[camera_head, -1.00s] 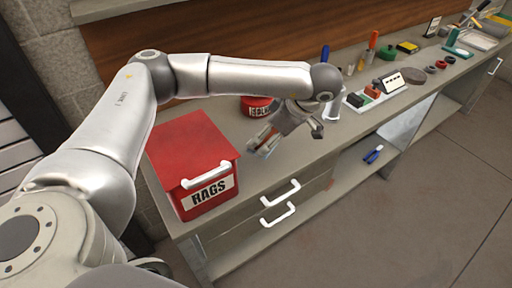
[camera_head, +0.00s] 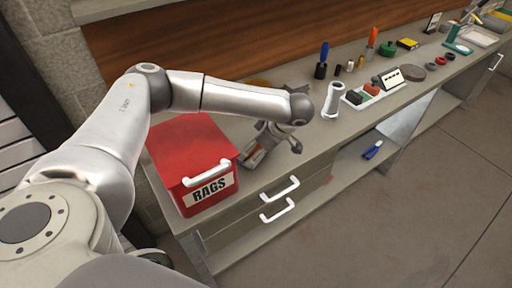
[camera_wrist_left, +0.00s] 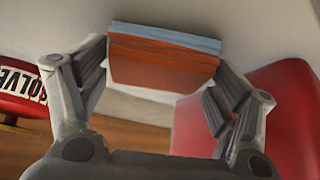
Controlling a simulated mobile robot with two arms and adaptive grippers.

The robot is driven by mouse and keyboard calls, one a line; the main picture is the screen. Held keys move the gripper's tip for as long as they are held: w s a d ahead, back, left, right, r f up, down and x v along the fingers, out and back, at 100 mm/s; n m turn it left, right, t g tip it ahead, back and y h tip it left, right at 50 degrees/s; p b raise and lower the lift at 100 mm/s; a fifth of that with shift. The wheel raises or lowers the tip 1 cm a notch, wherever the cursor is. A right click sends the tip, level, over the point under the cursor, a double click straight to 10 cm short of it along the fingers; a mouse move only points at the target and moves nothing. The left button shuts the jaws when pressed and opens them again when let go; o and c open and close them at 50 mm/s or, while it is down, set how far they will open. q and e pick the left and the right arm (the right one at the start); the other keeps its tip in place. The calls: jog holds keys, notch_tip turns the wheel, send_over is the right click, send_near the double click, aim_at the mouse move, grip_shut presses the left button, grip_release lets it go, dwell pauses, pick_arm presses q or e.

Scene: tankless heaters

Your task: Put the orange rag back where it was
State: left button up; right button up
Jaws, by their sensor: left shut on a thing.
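The orange rag (camera_wrist_left: 162,62) is a folded, layered bundle with a pale blue strip along its upper edge in the left wrist view. My left gripper (camera_wrist_left: 160,85) is shut on it, with a finger at each side. In the head view the left gripper (camera_head: 268,148) is over the counter, just right of the red RAGS box (camera_head: 190,150). The rag is hard to make out there. The box's lid looks closed, with a white handle at its front. The box also shows in the left wrist view (camera_wrist_left: 290,115). My right gripper is not in view.
A red can labelled SOLVE... (camera_wrist_left: 25,95) is left of the gripper in the wrist view. A white cylinder (camera_head: 333,100) and a tray of small blocks (camera_head: 375,93) stand to the right on the counter (camera_head: 300,175). White drawer handles (camera_head: 278,210) jut from its front.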

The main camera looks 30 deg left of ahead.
pick_arm(q)
jog(key=o, duration=1)
jog(key=shift+f, duration=0.1)
jog(key=shift+o, duration=0.2)
jog(key=shift+d+r, duration=0.1)
jog(key=shift+r, duration=0.15)
jog(key=b+v, duration=0.2)
jog(key=v, duration=0.9)
jog(key=shift+d+r+b, duration=0.15)
jog(key=shift+r+b, duration=0.15)
jog(key=shift+r, duration=0.05)
